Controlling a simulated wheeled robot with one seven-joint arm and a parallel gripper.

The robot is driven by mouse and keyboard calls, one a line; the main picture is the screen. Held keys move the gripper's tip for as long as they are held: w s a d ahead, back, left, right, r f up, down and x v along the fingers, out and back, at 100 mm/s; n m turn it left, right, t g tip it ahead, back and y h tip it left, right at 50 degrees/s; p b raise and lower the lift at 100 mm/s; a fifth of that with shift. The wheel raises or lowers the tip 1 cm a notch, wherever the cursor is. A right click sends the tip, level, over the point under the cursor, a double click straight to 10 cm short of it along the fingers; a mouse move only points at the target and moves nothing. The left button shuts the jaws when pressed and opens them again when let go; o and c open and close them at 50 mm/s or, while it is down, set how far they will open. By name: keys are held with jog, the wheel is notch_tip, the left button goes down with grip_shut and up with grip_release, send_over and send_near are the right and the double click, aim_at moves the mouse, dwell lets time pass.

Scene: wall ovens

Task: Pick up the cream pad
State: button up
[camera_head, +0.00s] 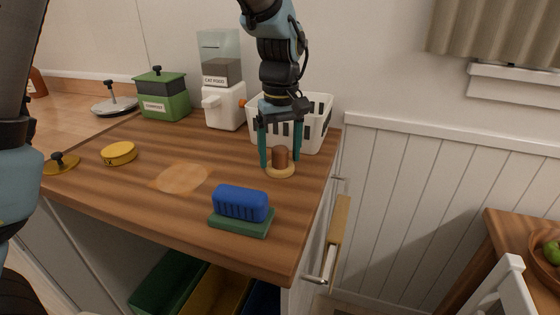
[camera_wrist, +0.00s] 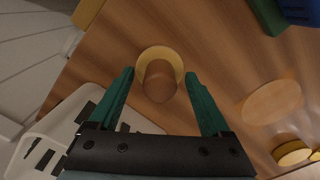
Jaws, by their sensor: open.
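The cream pad (camera_head: 281,172) is a round pale disc lying on the wooden counter, with an upright brown knob (camera_head: 280,155) on top. My gripper (camera_head: 279,162) is open and points down over it, with one teal finger on each side of the knob. The wrist view shows the pad's pale rim (camera_wrist: 144,62) and the knob (camera_wrist: 160,82) between the open fingers. Gaps show between the knob and both fingers there, and nothing is gripped. Part of the pad is hidden by the knob.
A white basket (camera_head: 318,125) stands close behind my gripper. A blue brush on a green base (camera_head: 240,225) lies in front to the left. A pale patch (camera_head: 182,178), a yellow tin (camera_head: 119,153) and a green box (camera_head: 165,102) are further left. The counter's right edge is near.

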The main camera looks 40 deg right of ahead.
grip_shut()
dwell(0.6)
